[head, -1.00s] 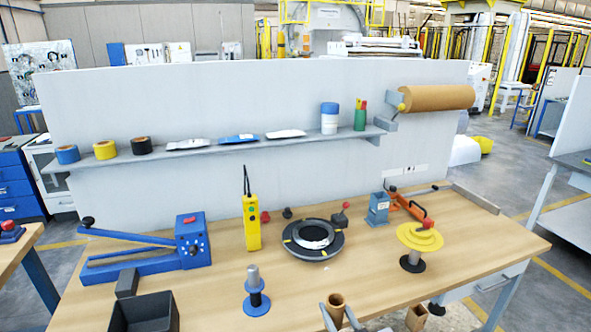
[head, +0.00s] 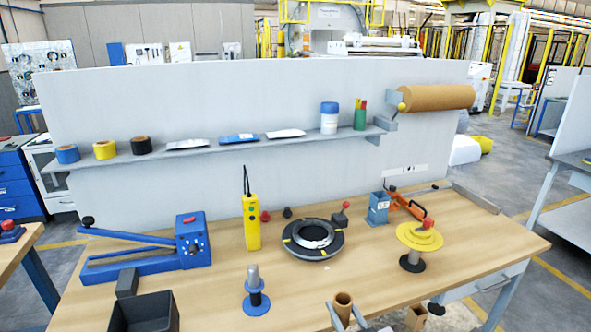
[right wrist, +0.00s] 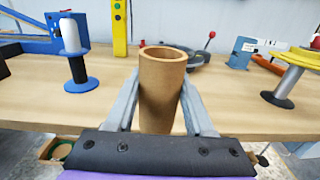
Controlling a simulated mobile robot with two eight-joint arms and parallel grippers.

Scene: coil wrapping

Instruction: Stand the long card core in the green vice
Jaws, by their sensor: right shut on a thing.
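A brown card core (head: 342,306) is upright in my right gripper (head: 346,318) at the bottom edge of the head view. In the right wrist view the core (right wrist: 163,95) stands between the two grey fingers of the gripper (right wrist: 161,108), which are shut on its sides. Its open top shows; its lower end is hidden behind the gripper body. I cannot make out a green vice in either view. My left gripper is not in view.
A dark bin (head: 144,312) is front left.

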